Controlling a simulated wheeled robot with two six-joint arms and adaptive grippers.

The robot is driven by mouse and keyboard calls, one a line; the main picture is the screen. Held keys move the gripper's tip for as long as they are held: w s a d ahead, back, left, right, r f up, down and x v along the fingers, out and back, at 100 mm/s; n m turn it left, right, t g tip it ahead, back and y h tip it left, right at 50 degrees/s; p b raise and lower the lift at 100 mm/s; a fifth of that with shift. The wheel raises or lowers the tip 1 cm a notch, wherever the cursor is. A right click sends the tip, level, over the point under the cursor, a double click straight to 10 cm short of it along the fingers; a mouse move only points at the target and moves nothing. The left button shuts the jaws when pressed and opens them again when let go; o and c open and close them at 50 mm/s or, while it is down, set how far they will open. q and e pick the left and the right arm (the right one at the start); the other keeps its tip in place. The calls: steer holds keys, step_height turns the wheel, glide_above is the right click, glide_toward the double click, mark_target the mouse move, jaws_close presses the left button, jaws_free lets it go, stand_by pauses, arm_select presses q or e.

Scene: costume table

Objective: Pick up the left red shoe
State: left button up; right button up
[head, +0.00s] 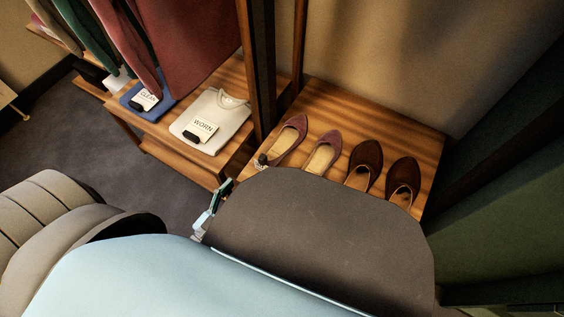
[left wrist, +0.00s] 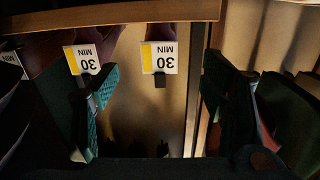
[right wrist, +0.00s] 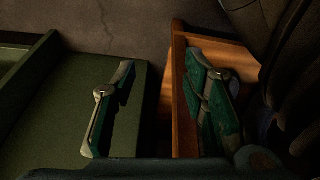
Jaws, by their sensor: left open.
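The left red shoe (head: 291,138) is a reddish flat with a pale insole. It is the leftmost in a row of shoes on the wooden bench, toe toward the wall. A matching red shoe (head: 323,153) stands to its right. My left gripper (head: 220,192) is in front of the bench, left of and nearer than the shoe, partly hidden by my own grey arm link. In the left wrist view its fingers (left wrist: 160,75) are wide apart with nothing held. My right gripper (right wrist: 160,88) has its fingers apart and empty, near a wooden edge; the head view does not show it clearly.
Two dark brown shoes (head: 364,165) (head: 403,180) stand right of the red pair on the bench (head: 395,130). A dark post (head: 262,65) rises at its left. Folded shirts marked CLEAN (head: 150,98) and WORN (head: 212,120) lie beyond. "30 MIN" tags (left wrist: 158,57) show upside down.

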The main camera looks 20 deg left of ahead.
arm_select(q)
steer(key=a+x, duration=0.1)
steer(key=x, duration=0.2)
steer(key=b, duration=0.2)
glide_toward(271, 157)
steer(key=w+d, duration=0.1)
steer(key=w+d+r, duration=0.1)
steer(key=w, duration=0.1)
steer(key=shift+w+r+t, duration=0.1)
steer(key=shift+w+t, duration=0.05)
steer(key=shift+t, duration=0.15)
steer(key=x, duration=0.2)
steer(key=b+x, duration=0.2)
steer(key=x, duration=0.1)
steer(key=shift+w+a, duration=0.2)
steer(key=shift+w, duration=0.25)
steer(key=c, duration=1.3)
arm_select(e)
step_height(271, 157, up, 10)
steer(key=a, duration=0.1)
steer(key=shift+w+f+n+g, duration=0.2)
steer(key=shift+w+n+g, duration=0.1)
steer(key=shift+w+n, duration=0.1)
arm_select(q)
steer(key=shift+c, duration=0.2)
arm_select(e)
steer(key=shift+a, duration=0.1)
